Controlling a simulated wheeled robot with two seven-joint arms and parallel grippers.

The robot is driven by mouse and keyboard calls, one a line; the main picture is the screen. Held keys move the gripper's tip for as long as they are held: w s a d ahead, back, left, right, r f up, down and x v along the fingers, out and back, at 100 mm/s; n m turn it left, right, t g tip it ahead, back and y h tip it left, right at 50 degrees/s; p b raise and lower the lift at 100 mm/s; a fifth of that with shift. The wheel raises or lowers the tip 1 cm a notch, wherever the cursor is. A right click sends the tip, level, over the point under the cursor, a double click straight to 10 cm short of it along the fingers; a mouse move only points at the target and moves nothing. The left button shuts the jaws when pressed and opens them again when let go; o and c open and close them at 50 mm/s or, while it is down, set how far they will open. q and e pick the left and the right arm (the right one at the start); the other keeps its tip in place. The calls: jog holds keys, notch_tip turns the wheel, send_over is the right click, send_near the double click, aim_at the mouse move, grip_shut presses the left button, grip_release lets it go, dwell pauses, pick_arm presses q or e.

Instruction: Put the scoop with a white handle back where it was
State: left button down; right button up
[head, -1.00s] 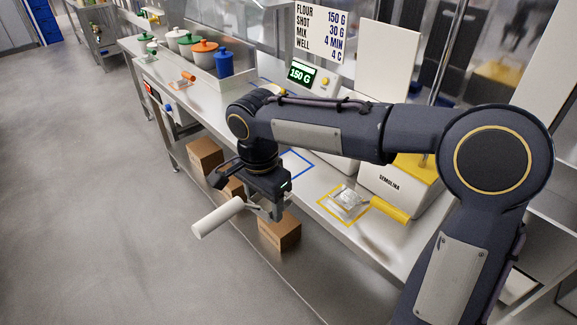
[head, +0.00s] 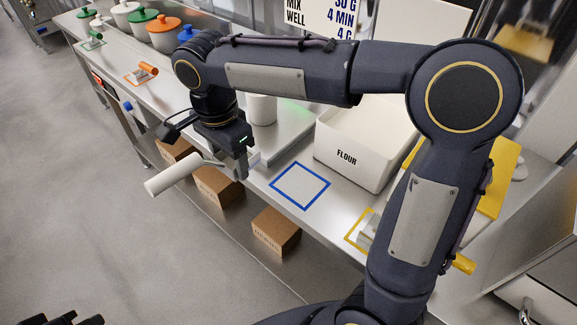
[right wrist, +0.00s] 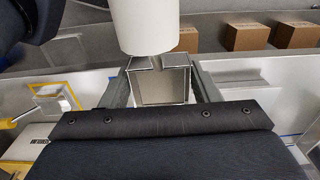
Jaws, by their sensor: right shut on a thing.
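The scoop with a white handle (head: 172,180) is in my right gripper (head: 240,168), near the front edge of the counter. Its handle points left and down in the head view. In the right wrist view its metal pan (right wrist: 160,84) sits between the fingers of the gripper (right wrist: 160,95), and the handle (right wrist: 155,25) points up. An empty blue square outline (head: 300,186) lies on the counter to the right of the gripper, in front of the bin marked FLOUR (head: 350,158). A dark tip of my left gripper (head: 62,320) shows at the bottom left; its jaw state is unclear.
A yellow-handled scoop (head: 462,264) lies in a yellow outline, partly hidden by my right arm. A white canister (head: 262,110) stands behind the gripper. An orange-handled scoop (head: 147,70) and lidded pots (head: 165,35) are farther left. Cardboard boxes (head: 276,232) stand below the counter.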

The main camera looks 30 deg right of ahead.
jog(key=s+d+f, duration=0.1)
jog(key=d+f, duration=0.3)
jog(key=d, duration=0.5)
jog(key=p, duration=0.1)
send_over(296, 188)
jog(key=a, duration=0.2)
jog(key=f, duration=0.4)
jog(key=shift+d+f, duration=0.1)
jog(key=shift+d, duration=0.15)
jog(key=shift+d+f, duration=0.4)
jog(key=shift+f, duration=0.1)
jog(key=shift+d+f, duration=0.15)
jog(key=shift+f, duration=0.8)
jog(key=shift+d+f, duration=0.1)
jog(key=shift+f, duration=0.8)
jog(key=shift+f, duration=0.2)
jog(key=o, duration=1.4)
jog(key=shift+r, duration=0.1)
jog(key=shift+c, duration=0.2)
